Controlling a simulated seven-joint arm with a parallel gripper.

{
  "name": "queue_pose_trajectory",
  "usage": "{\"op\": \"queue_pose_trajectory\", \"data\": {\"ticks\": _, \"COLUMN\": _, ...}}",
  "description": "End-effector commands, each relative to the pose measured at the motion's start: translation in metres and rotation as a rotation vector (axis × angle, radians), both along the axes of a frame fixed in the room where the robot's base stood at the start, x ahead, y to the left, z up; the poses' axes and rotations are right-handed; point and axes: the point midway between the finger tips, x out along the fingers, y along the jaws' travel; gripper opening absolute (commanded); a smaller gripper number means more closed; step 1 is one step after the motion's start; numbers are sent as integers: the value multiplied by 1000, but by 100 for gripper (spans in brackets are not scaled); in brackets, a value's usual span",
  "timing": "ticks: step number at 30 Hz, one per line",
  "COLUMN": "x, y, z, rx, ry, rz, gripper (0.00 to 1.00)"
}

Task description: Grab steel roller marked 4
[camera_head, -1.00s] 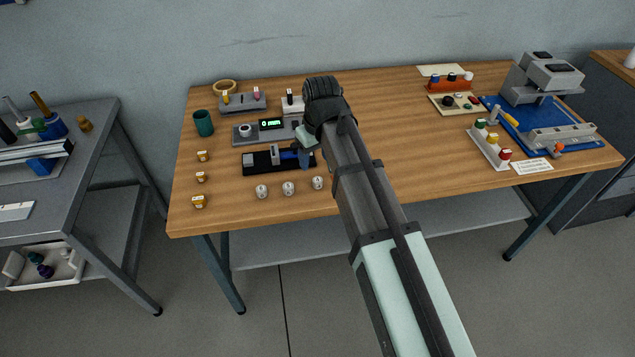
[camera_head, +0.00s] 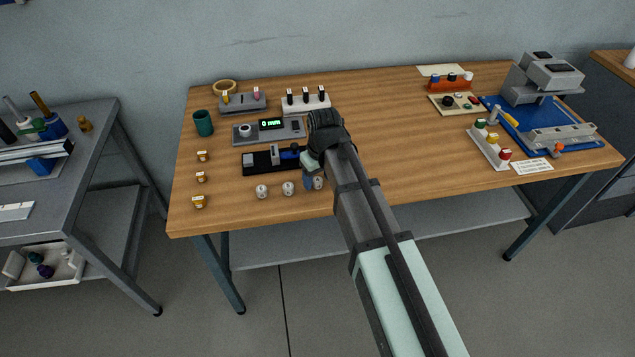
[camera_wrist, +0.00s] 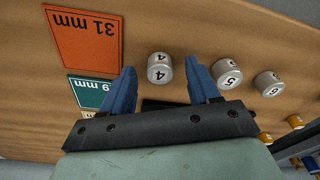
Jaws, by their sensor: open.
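The steel roller marked 4 (camera_wrist: 160,67) is a small grey cylinder with its number on its pale top. It stands upright between the tips of my gripper (camera_wrist: 161,75) in the wrist view. The blue fingers are open, one on each side, with gaps to the roller. In the head view, roller 4 (camera_head: 319,183) is the rightmost of three in a row and partly hidden by my gripper (camera_head: 309,181). Rollers marked 5 (camera_wrist: 228,73) and 6 (camera_wrist: 268,83) stand to its right in the wrist view. Finger height above the table is hard to judge.
An orange card marked 31 mm (camera_wrist: 84,38) and a green card (camera_wrist: 92,91) lie left of roller 4. In the head view, a black fixture (camera_head: 257,162) and a gauge with a 0 mm display (camera_head: 270,124) lie behind the rollers. Brass pieces (camera_head: 199,201) stand left.

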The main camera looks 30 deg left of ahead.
Motion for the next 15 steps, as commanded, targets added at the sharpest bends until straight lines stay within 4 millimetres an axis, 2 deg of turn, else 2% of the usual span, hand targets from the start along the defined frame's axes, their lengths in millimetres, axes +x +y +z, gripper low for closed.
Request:
{"op": "queue_pose_trajectory", "data": {"ticks": 7, "x": 0, "y": 0, "z": -2, "rx": 0, "ry": 0, "rz": 0, "gripper": 61}}
{"op": "queue_pose_trajectory", "data": {"ticks": 15, "x": 0, "y": 0, "z": -2, "rx": 0, "ry": 0, "rz": 0, "gripper": 36}}
